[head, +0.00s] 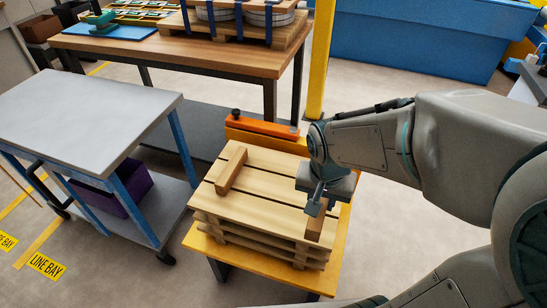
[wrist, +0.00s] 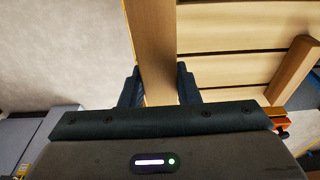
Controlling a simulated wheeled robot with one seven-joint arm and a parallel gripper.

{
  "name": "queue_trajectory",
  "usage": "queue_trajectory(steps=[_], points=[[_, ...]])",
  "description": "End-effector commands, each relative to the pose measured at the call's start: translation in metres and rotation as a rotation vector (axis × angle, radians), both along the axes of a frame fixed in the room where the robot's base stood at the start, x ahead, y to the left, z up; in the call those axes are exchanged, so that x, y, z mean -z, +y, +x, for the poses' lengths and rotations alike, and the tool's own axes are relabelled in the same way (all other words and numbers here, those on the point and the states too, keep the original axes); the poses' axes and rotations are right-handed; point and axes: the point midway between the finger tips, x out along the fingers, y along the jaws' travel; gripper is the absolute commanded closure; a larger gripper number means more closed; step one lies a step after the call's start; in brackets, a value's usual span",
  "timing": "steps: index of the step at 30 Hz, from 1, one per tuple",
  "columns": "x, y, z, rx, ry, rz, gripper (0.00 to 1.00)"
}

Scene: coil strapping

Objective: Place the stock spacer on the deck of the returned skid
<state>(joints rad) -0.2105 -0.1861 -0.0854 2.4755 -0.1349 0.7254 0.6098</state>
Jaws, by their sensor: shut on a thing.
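My gripper (head: 314,207) is shut on a wooden spacer (head: 317,228) at the right edge of the returned skid (head: 255,204). In the wrist view the held spacer (wrist: 153,45) runs between the two fingers, along the edge of the skid's slatted deck (wrist: 222,68). I cannot tell whether it touches the deck. My gripper hides part of it in the head view. A second wooden spacer (head: 231,170) lies across the left part of the deck; it also shows at the right of the wrist view (wrist: 294,66).
The skid rests on a yellow stand (head: 258,268) with an orange bar (head: 262,126) behind it. A grey-topped cart (head: 85,118) stands to the left. A wooden bench (head: 180,54) behind holds a pallet with strapped coils (head: 240,14). A yellow post (head: 320,60) rises behind the stand.

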Motion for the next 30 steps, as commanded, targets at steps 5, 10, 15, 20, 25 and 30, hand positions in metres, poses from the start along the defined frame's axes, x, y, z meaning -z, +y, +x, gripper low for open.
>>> queue_trajectory(steps=[5, 10, 15, 20, 25, 30], points=[[0.01, -0.005, 0.015, 0.007, 0.002, 0.0, 0.98], [0.029, -0.011, 0.043, 0.009, 0.004, -0.001, 0.98], [0.047, -0.016, 0.073, 0.009, 0.002, -0.002, 0.98], [0.062, -0.02, 0.098, 0.008, 0.002, -0.001, 0.98], [0.069, -0.022, 0.113, 0.006, -0.001, 0.0, 0.98], [0.08, -0.022, 0.115, 0.005, 0.001, 0.0, 0.98]])
